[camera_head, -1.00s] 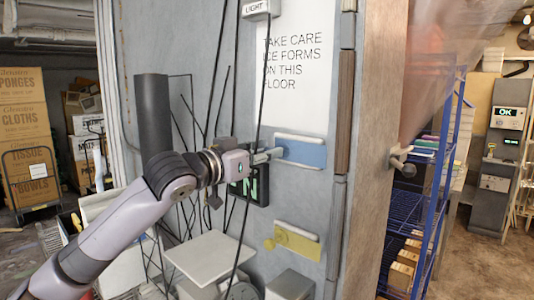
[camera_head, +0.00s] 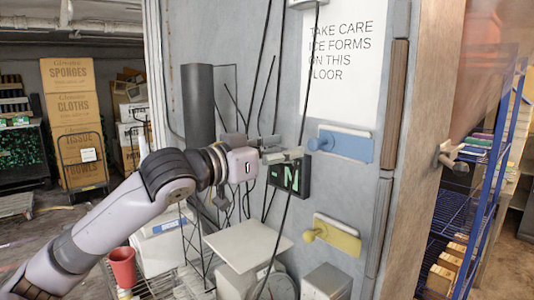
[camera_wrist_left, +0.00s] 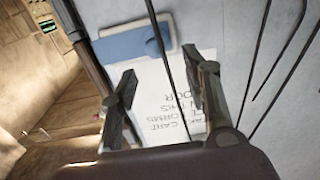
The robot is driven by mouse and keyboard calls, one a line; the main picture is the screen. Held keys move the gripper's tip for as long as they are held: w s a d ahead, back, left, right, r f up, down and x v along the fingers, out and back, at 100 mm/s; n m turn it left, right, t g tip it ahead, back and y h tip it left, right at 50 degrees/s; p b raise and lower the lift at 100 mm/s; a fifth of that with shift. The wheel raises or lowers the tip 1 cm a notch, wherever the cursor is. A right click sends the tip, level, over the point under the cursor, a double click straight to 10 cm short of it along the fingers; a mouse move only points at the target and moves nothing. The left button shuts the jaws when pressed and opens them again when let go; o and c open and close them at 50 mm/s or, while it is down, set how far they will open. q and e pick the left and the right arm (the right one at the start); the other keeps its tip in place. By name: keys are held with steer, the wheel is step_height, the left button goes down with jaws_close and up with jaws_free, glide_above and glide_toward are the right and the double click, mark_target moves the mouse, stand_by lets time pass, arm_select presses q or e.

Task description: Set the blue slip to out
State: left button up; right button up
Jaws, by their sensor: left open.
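The blue slip (camera_head: 352,147) is a flat blue plate with a round knob at its left end, mounted over a pale backing on the grey wall panel. My left gripper (camera_head: 280,149) is to the left of the knob, open and empty, with a small gap between them. In the left wrist view the blue slip (camera_wrist_left: 128,41) lies beyond the open fingers (camera_wrist_left: 168,80), above and slightly left of them, and a dark cable crosses its right part. My right gripper is not in view.
A yellow slip (camera_head: 338,238) with a knob sits lower on the panel. A dark display with green characters (camera_head: 290,178) is just below my gripper. Black cables hang in front of the panel. A printed sign (camera_head: 341,55) is above; a pale flat plate (camera_head: 247,246) juts out below.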

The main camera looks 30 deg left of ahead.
arm_select(q)
steer(key=shift+v, duration=2.05)
